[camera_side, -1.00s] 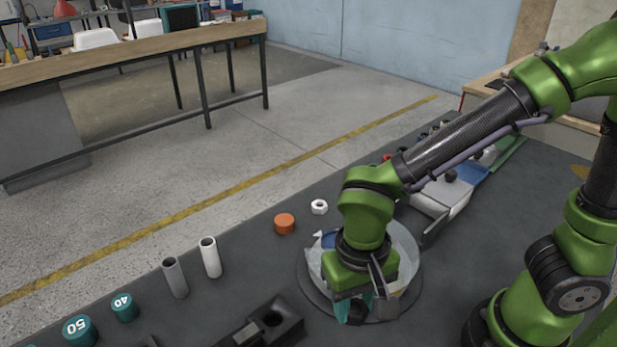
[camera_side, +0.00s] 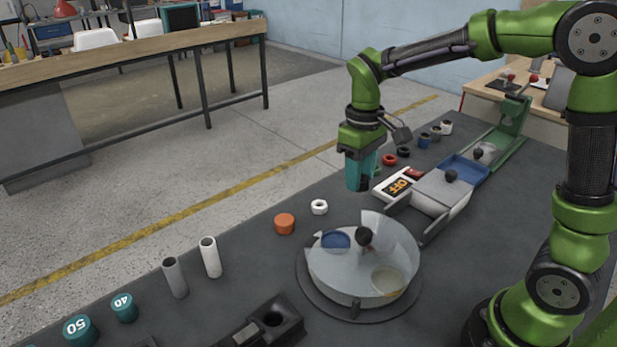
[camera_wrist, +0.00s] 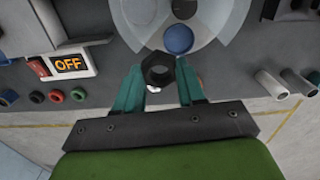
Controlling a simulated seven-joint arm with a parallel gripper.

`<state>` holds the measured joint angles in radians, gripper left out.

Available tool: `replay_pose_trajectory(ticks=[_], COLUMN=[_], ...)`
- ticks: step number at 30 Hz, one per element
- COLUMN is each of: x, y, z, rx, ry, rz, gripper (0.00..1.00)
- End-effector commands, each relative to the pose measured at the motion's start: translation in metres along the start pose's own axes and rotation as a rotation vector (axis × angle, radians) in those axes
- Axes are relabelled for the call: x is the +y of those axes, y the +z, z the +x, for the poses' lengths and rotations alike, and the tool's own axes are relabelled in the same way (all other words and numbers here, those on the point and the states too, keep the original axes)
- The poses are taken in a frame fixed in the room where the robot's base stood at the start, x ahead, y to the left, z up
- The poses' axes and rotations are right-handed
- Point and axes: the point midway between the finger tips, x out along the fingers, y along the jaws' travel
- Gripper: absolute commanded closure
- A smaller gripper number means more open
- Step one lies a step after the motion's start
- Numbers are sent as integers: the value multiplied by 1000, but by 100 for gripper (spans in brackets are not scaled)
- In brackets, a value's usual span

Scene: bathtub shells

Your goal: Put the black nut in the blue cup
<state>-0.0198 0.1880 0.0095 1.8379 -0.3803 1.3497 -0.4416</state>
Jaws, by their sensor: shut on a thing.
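My gripper (camera_side: 359,182) is raised above the table, behind the round dish, with its teal fingers pointing down. In the wrist view, the fingers (camera_wrist: 160,80) are shut on the black nut (camera_wrist: 158,68), a dark hexagonal ring held at their tips. In the side view the nut is hard to separate from the dark fingertips. A small cup that looks blue (camera_side: 424,141) stands to the right of and farther back than my gripper, in a row of small cups. Its bluish rim shows at the left edge of the wrist view (camera_wrist: 8,97).
The round dish (camera_side: 345,292) has a central knob and coloured compartments. A white nut (camera_side: 319,207) and an orange piece (camera_side: 285,223) lie nearby. An OFF switch box (camera_side: 398,184), a red ring (camera_side: 389,160), a black ring (camera_side: 403,152) and a ramp (camera_side: 448,192) are to the right.

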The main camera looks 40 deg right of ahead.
Motion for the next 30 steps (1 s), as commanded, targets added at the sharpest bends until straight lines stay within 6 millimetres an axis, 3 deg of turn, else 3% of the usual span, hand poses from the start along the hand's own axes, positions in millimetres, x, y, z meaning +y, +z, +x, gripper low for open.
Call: replay_pose_trajectory(ticks=[6, 13, 17, 24, 30], x=[-25, -39, -38, -38, -38], y=[-12, -20, -21, -22, -23], z=[25, 35, 40, 83, 102], rx=[-7, 15, 21, 18, 22], ry=[-1, 8, 14, 13, 15], rz=[-470, -863, -947, -961, -959], gripper=[94, 94, 94, 94, 94])
